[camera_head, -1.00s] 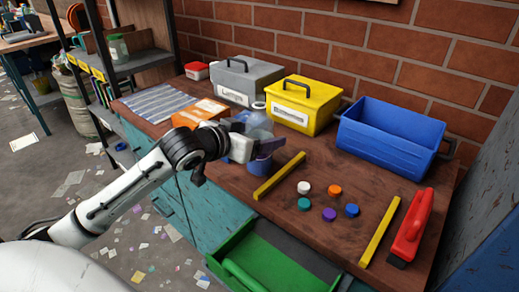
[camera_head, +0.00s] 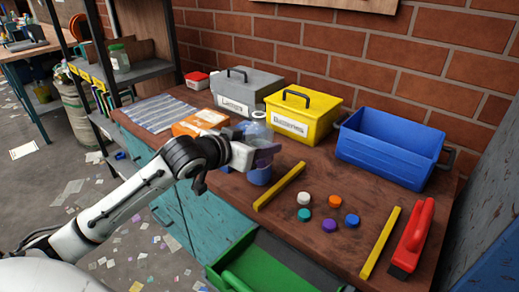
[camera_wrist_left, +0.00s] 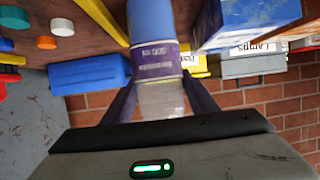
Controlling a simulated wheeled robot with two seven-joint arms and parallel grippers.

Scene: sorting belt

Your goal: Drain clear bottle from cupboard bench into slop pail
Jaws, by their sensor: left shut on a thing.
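My left gripper (camera_head: 262,154) is shut on the clear bottle (camera_head: 255,131) above the cupboard bench (camera_head: 330,255). The bottle stands about upright, partly hidden by the gripper; its lower part looks blue. In the left wrist view, the fingers (camera_wrist_left: 160,95) are on both sides of the bottle (camera_wrist_left: 158,62), which has a clear part, a purple label and a blue part toward the bench. Whether its base touches the bench I cannot tell. I cannot make out a slop pail for certain. My right gripper is not in view.
Behind the bottle stand a yellow batteries box (camera_head: 297,113), a grey box (camera_head: 242,92) and a blue bin (camera_head: 390,150). A yellow strip (camera_head: 279,186) lies close to its right, with several caps beyond. A green drawer (camera_head: 245,262) stands open in front.

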